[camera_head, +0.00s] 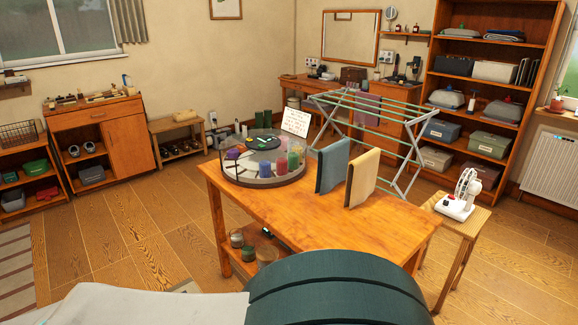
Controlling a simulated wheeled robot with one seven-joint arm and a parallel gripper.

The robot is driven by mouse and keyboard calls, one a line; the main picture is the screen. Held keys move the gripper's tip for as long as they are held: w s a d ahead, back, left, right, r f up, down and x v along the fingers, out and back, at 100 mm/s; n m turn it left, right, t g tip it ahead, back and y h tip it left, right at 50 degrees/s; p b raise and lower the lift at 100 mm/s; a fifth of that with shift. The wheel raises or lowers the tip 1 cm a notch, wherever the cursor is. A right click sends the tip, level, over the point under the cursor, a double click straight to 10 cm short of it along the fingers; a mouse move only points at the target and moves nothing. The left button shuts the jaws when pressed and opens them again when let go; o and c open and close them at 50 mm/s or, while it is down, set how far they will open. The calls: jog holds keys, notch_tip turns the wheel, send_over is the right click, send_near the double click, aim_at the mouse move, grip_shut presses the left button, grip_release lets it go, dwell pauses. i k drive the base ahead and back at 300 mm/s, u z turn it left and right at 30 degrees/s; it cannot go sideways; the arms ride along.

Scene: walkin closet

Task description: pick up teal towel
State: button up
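The blue-teal towel (332,165) is a flat folded piece that appears to stand upright on the wooden table (290,222), near its far edge. A tan towel (364,176) stands upright just to its right, with a narrow gap between them. The round tray (237,176) of candles is to its left. My gripper is not in view, and nothing is seen touching the towel.
A metal drying rack (402,182) stands behind the towels. A small stool (472,222) with a white device (460,205) is to the table's right. The table's front right is clear. Glass jars (237,238) sit on its lower shelf. Wooden floor is open at left.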

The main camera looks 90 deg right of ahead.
aim_at(332, 160)
jog(key=z, duration=1.55)
jog(key=i, duration=1.25)
jog(key=z, duration=2.25)
jog(key=i, duration=1)
jog(key=u, duration=0.05)
